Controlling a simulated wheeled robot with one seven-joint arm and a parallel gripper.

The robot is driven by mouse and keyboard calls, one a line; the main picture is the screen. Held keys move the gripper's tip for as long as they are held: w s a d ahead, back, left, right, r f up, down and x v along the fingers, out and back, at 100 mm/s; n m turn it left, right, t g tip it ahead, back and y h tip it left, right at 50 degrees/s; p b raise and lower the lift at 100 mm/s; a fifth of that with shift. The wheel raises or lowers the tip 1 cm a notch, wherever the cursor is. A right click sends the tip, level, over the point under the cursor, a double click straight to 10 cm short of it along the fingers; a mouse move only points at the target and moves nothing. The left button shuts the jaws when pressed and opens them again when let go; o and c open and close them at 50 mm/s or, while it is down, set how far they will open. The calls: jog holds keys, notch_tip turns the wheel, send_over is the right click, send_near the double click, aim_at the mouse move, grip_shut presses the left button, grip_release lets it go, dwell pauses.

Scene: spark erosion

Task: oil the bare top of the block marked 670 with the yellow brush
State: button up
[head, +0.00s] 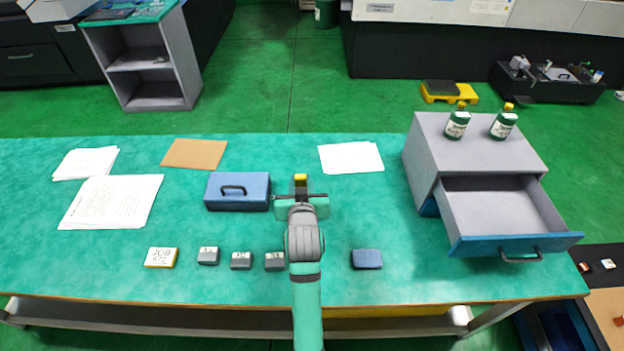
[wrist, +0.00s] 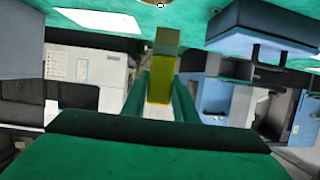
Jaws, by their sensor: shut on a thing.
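My gripper (head: 301,192) is over the middle of the green bench, just right of the blue toolbox. It is shut on the yellow brush (head: 300,178). In the wrist view the brush (wrist: 162,82) stands between the two green fingers of my gripper (wrist: 160,100), with a yellow part and a grey-brown end. Three small grey blocks stand in a row near the bench's front: a left one (head: 208,255), a middle one (head: 241,260) and a right one (head: 275,261) beside my arm. Their marks are too small to read, so I cannot tell which is 670.
A yellow-edged job card (head: 160,257) lies left of the blocks. A blue-grey pad (head: 366,259) lies right of my arm. The blue toolbox (head: 237,191) stands behind the blocks. A grey cabinet (head: 423,170) with an open drawer (head: 505,240) carries two green bottles (head: 457,124).

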jog(key=shift+m+h, duration=0.3)
jog(key=shift+h, duration=0.2)
jog(key=shift+w+d+f, duration=0.25)
jog(key=shift+d+f, duration=0.2)
jog(key=shift+f, duration=0.65)
jog(key=shift+w+d+f, duration=0.25)
jog(key=shift+d+f, duration=0.25)
jog(key=shift+f, duration=0.55)
jog(key=shift+w+d+f, duration=0.25)
jog(key=shift+d+f, duration=0.2)
jog(key=shift+f, duration=0.65)
jog(key=shift+f, duration=0.2)
jog(key=shift+d+f, duration=0.1)
jog(key=shift+d, duration=0.05)
jog(key=shift+a+f, duration=0.15)
jog(key=shift+a, duration=0.1)
jog(key=shift+d+f, duration=0.15)
jog(key=shift+d, duration=0.05)
